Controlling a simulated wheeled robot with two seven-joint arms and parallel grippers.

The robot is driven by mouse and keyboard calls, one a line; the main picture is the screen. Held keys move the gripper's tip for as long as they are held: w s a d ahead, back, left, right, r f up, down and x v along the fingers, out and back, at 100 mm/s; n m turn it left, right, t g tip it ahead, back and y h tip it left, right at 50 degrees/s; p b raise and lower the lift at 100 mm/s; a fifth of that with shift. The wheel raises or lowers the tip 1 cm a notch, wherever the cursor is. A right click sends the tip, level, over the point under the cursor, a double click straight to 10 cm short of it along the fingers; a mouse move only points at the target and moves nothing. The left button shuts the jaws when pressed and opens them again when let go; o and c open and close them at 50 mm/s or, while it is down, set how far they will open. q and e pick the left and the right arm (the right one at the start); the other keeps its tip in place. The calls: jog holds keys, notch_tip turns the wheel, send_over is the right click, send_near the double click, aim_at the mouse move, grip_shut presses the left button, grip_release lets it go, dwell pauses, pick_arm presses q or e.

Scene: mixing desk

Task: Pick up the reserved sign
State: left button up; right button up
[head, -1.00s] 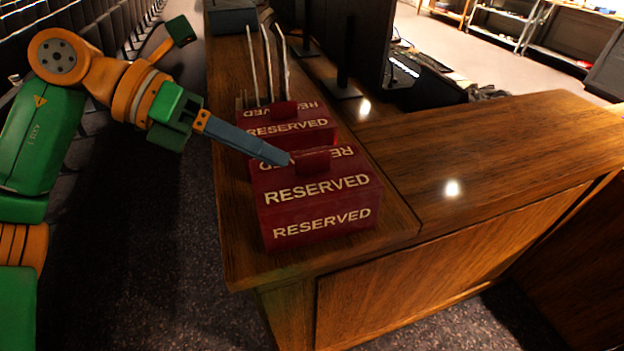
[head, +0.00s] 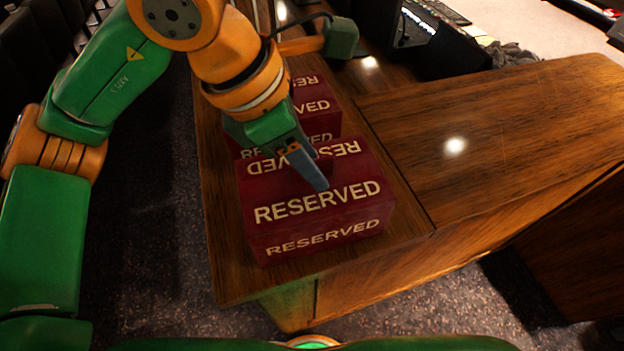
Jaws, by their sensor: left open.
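A dark red reserved sign (head: 318,226) with pale lettering sits on the near left corner of the wooden desk. A second reserved sign (head: 318,105) stands just behind it, partly covered by my left arm. My right gripper is not in view.
The wooden desk (head: 475,170) has a broad bare top to the right of the signs. Monitors and equipment (head: 425,25) stand at the back. Carpeted floor (head: 150,230) lies left of the desk, with dark seats at the far left.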

pick_arm(q)
jog(key=shift+w+d+f, duration=0.2)
jog(key=shift+f, duration=0.2)
jog(key=shift+w+f, duration=0.2)
jog(key=shift+w, duration=0.1)
jog(key=shift+s+r, duration=0.1)
jog(key=shift+s, duration=0.05)
grip_shut()
dwell(0.7)
